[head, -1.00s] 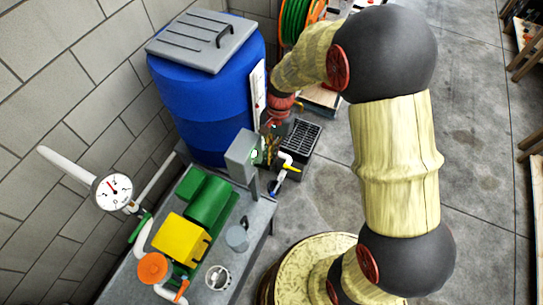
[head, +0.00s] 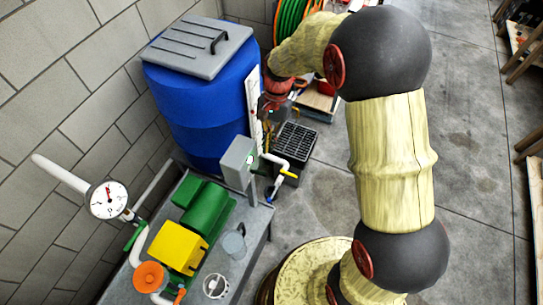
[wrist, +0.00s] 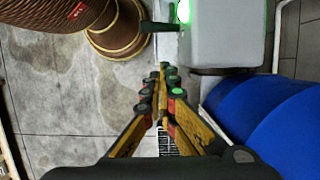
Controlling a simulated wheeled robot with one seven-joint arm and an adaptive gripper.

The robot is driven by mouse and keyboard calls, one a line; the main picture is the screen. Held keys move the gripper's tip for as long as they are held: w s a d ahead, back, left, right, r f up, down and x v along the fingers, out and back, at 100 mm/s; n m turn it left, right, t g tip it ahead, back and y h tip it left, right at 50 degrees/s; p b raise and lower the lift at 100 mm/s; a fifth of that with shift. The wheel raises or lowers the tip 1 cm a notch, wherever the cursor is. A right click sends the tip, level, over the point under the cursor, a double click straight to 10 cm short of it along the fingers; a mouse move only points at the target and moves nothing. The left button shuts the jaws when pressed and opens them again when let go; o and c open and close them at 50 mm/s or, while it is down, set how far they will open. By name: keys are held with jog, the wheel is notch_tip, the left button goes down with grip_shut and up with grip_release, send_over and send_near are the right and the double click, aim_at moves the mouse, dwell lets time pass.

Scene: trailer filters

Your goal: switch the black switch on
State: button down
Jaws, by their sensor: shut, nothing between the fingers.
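A grey switch box (head: 237,162) stands on a post at the bench's right edge. It also shows at the top of the wrist view (wrist: 225,35), with a green light (wrist: 183,11) glowing on its left edge. A dark lever, which looks like the black switch (wrist: 160,27), sticks out to the left of the box beside the light. My gripper (wrist: 165,72) is shut and empty, its fingertips apart from the lever and the box. In the head view, my gripper (head: 266,108) is beyond the box, near the blue barrel. The switch cannot be made out in the head view.
A blue barrel (head: 205,115) with a grey lid stands behind the bench. The bench holds a green and yellow pump (head: 182,247), white pipes with an orange cap (head: 149,276) and a gauge (head: 108,200). A black grated crate (head: 296,141) is beyond the box.

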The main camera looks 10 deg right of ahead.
jog(key=shift+w+r, duration=0.35)
jog(key=shift+r, duration=0.25)
jog(key=shift+w+r, duration=0.3)
jog(key=shift+r, duration=0.3)
jog(key=shift+a, duration=0.1)
